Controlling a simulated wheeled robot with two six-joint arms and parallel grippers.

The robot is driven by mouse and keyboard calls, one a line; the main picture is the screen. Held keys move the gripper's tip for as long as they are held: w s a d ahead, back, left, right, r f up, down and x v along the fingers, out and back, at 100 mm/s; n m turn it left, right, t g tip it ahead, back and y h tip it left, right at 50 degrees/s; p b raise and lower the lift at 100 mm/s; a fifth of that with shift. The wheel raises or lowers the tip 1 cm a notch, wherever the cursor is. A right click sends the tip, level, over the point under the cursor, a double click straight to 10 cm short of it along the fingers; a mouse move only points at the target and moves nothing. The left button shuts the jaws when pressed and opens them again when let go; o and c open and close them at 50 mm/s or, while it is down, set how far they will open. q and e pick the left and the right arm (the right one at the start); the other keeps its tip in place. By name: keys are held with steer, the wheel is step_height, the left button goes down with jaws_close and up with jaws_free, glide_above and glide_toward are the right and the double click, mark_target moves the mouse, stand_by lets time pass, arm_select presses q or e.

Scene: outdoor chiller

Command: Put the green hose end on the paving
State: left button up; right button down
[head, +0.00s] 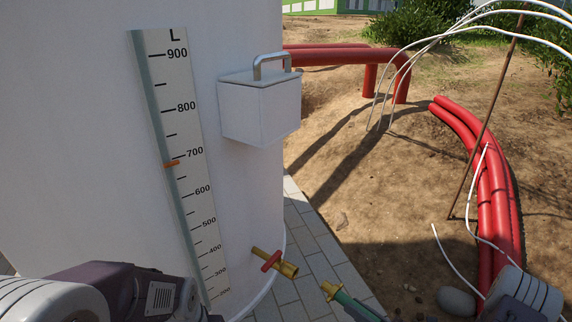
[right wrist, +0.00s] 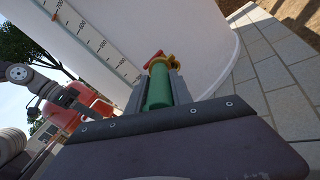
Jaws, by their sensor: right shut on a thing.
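The green hose end (head: 345,299) with its brass fitting (head: 329,289) shows at the bottom of the head view. It is apart from the brass tap (head: 287,268) with a red handle on the white tank. My right gripper (right wrist: 160,88) is shut on the green hose end (right wrist: 158,90), which lies between its two fingers in the right wrist view. The brass fitting points toward the tap there. The grey paving (head: 312,240) runs along the tank's foot, below the hose end. My left arm shows at the lower left of the head view, but its gripper does not.
The white tank (head: 80,140) fills the left, with a litre scale (head: 180,130) and a white box (head: 262,108) on its side. Bare soil (head: 345,185), red pipes (head: 485,190), white cables and a stone (head: 456,301) lie to the right. Paving (right wrist: 270,72) shows beside the tank.

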mark_target(361, 309)
step_height(361, 309, up, 20)
steer(key=m+t+h+p, duration=0.3)
steer(key=h+p, duration=0.1)
steer(key=p, duration=1.6)
steer(key=shift+s+d+p, duration=0.15)
steer(key=shift+s+p, duration=0.05)
steer(key=shift+p, duration=0.15)
